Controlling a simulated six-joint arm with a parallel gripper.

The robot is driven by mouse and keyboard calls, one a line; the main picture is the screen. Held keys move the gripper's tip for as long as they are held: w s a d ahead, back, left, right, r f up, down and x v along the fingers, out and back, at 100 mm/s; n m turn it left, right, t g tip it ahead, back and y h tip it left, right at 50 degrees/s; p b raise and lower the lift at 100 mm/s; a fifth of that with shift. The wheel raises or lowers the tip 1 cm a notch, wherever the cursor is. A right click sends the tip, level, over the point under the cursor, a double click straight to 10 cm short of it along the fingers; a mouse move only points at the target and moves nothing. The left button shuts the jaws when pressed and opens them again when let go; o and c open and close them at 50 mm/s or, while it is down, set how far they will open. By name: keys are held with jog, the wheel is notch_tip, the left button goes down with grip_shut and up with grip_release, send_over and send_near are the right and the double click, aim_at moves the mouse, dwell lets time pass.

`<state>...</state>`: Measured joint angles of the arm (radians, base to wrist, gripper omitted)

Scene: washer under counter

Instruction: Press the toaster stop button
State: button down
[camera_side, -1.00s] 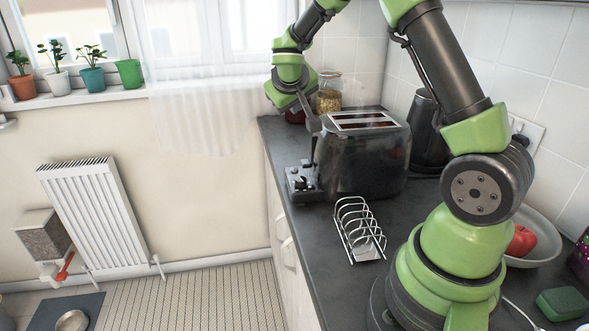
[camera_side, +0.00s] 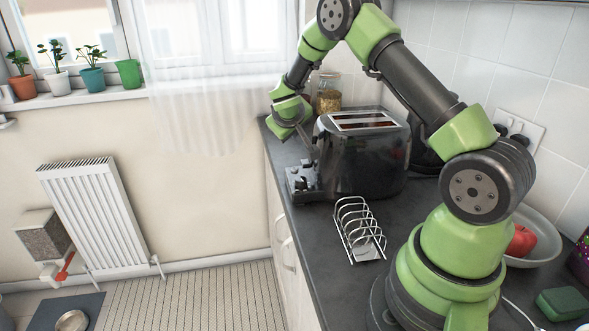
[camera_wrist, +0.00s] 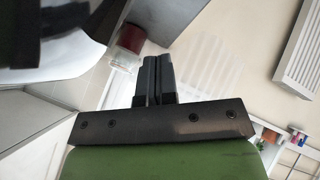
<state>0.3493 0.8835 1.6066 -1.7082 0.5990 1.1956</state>
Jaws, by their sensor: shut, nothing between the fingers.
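The dark, shiny toaster (camera_side: 365,160) stands on the counter, with two slots on top. A grey block with small knobs (camera_side: 303,182) is at its left end, facing the counter's edge. The stop button cannot be told apart there. My gripper (camera_side: 306,140) is low beside the toaster's left end, above the knobs, pointing down. Whether it touches the toaster cannot be told. In the wrist view, my gripper's dark fingers (camera_wrist: 152,62) are together with nothing between them.
A wire toast rack (camera_side: 358,230) stands in front of the toaster. A glass jar (camera_side: 329,95) is behind, and a red-topped jar (camera_wrist: 131,38) shows in the wrist view. A bowl with a red fruit (camera_side: 522,240) is at right.

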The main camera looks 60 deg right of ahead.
aim_at(293, 169)
jog(key=shift+f, duration=3.55)
jog(key=shift+f, duration=0.15)
jog(key=shift+f, duration=0.25)
